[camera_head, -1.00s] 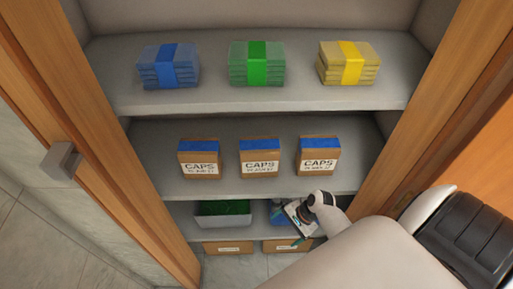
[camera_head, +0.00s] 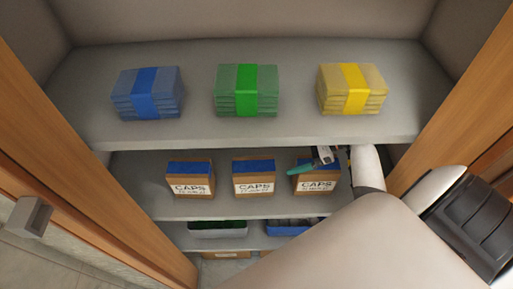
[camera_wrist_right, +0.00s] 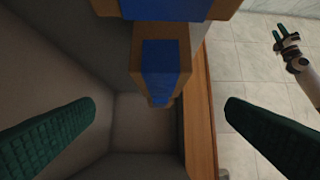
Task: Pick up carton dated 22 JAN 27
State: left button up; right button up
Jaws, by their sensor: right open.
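Three brown cartons with blue tops and white CAPS labels stand in a row on the middle shelf: left (camera_head: 190,178), middle (camera_head: 254,178) and right (camera_head: 317,185). The date lines are too small to read. My right gripper (camera_head: 313,163) is open and empty at the right carton, overlapping its top in the head view. In the right wrist view, its two teal fingers (camera_wrist_right: 160,105) are wide apart, with cartons (camera_wrist_right: 160,72) in line beyond the gap. My left gripper (camera_wrist_right: 281,34) is far off at the upper right of the wrist view, fingers apart and empty.
The upper shelf (camera_head: 200,134) holds blue (camera_head: 148,93), green (camera_head: 246,90) and yellow (camera_head: 352,89) bundles. Its front edge is just above the cartons. Bins (camera_head: 218,229) stand on the lower shelf. Wooden cabinet sides (camera_head: 60,160) bound the space. Gaps separate the cartons.

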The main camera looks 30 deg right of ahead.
aim_at(256, 165)
jog(key=x, duration=0.2)
jog(key=p+x, duration=0.1)
jog(key=x, duration=0.1)
jog(key=p+x, duration=0.1)
jog(key=x, duration=0.1)
jog(key=shift+w+a+r, duration=0.15)
jog(key=shift+a+r, duration=0.05)
jog(key=shift+r, duration=0.15)
jog(key=shift+w+a+f+p, duration=0.3)
jog(key=shift+a+f, duration=0.05)
jog(key=p+x, duration=0.1)
jog(key=x, duration=0.2)
jog(key=shift+a+f, duration=0.25)
jog(key=shift+w+a+f, duration=0.15)
jog(key=shift+a+f, duration=0.15)
jog(key=shift+a, duration=0.1)
pick_arm(q)
jog(key=r, duration=0.2)
jog(key=s+r, duration=0.1)
jog(key=r, duration=0.1)
jog(key=shift+a, duration=0.15)
pick_arm(e)
jog(key=shift+d, duration=0.1)
jog(key=c, duration=1.5)
pick_arm(q)
jog(key=shift+s+a, duration=0.15)
jog(key=shift+s, duration=0.1)
pick_arm(e)
jog(key=shift+c, duration=0.9)
